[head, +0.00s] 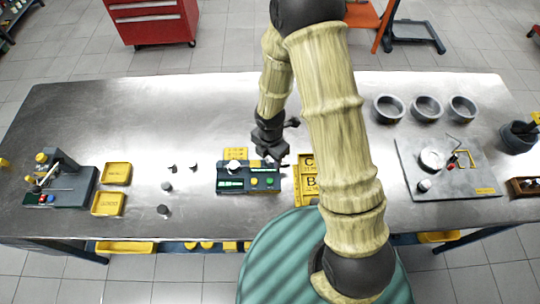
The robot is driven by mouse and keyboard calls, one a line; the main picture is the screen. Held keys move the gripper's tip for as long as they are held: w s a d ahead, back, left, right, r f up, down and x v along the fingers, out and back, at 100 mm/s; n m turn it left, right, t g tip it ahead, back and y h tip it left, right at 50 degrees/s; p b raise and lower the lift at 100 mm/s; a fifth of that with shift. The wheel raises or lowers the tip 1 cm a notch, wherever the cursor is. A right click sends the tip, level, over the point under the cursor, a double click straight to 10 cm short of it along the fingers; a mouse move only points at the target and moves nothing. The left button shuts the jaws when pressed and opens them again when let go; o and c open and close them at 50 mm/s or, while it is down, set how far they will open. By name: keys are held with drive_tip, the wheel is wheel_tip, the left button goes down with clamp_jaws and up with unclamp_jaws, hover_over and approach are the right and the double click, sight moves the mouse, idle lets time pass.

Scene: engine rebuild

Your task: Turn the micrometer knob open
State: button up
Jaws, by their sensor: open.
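My gripper (273,151) is open and points down over the right part of a dark green box (232,187) near the table's middle. The box has lit green displays, a white round knob-like part (233,166) on its back left, and small yellow and green buttons. I cannot tell for sure which part is the micrometer knob. A thin pinkish part shows by the fingertips, too small to make out. Whether the fingers touch anything is unclear. My arm hides what lies right of the gripper.
Several small cylinders stand left of the box. Yellow lettered blocks (307,184) sit close right. A grey plate (469,182) with parts and grey bowls (427,109) are at right. The back left is clear.

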drive_tip(key=c, duration=1)
